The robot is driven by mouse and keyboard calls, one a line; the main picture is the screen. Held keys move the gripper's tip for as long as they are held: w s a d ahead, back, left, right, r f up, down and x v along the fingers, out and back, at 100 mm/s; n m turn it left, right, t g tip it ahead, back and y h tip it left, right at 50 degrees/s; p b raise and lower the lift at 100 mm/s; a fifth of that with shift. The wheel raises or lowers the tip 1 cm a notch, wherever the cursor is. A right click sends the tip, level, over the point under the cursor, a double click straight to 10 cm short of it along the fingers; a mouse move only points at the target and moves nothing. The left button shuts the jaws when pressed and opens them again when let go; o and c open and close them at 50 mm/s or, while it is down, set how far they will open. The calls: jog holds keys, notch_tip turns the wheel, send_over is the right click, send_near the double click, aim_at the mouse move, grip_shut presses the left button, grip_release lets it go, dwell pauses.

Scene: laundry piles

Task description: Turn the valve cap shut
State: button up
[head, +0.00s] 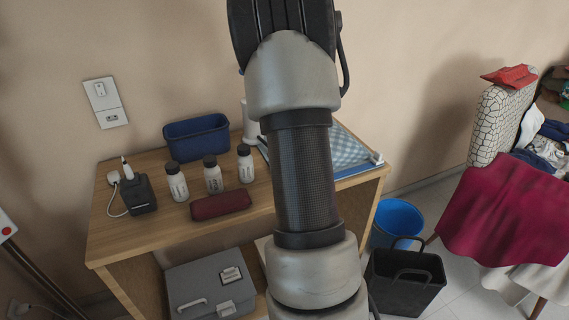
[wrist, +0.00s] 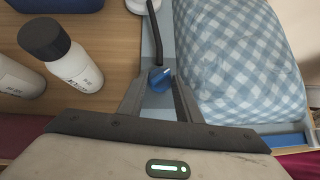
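The blue valve cap (wrist: 161,79) shows in the wrist view, at the near end of a dark stem or tube (wrist: 155,32) on a light blue strip beside a blue-checked cushion (wrist: 240,60). My gripper (wrist: 160,82) is open, with one finger on each side of the cap. Narrow gaps seem to show between cap and fingers; contact is not clear. In the head view my arm hides the cap and gripper, while part of the checked cushion (head: 347,150) shows to the right of the arm.
White bottles with dark caps (head: 212,178) stand left of my arm on the wooden table (head: 130,228). A blue bin (head: 197,137), dark red case (head: 220,205) and black charger (head: 140,193) are also there. A blue bucket (head: 397,222) and black basket (head: 405,285) stand on the floor.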

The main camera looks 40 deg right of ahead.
jog(key=c, duration=0.5)
jog(key=shift+d+r+n+y+p, duration=0.25)
jog(key=shift+n+y+p, duration=0.15)
jog(key=shift+n+p, duration=0.25)
jog(key=shift+d+n+t+y+p, duration=0.15)
jog(key=shift+n+y+p, duration=0.3)
jog(key=shift+n, duration=0.2)
jog(key=shift+d+n+t+y+p, duration=0.15)
jog(key=shift+n+y+p, duration=0.15)
jog(key=shift+n+y, duration=0.25)
jog(key=shift+a+f+n+y, duration=0.1)
jog(key=shift+f+n+y, duration=0.05)
jog(key=shift+n+y, duration=0.2)
jog(key=o, duration=1)
jog(key=shift+a+f, duration=0.1)
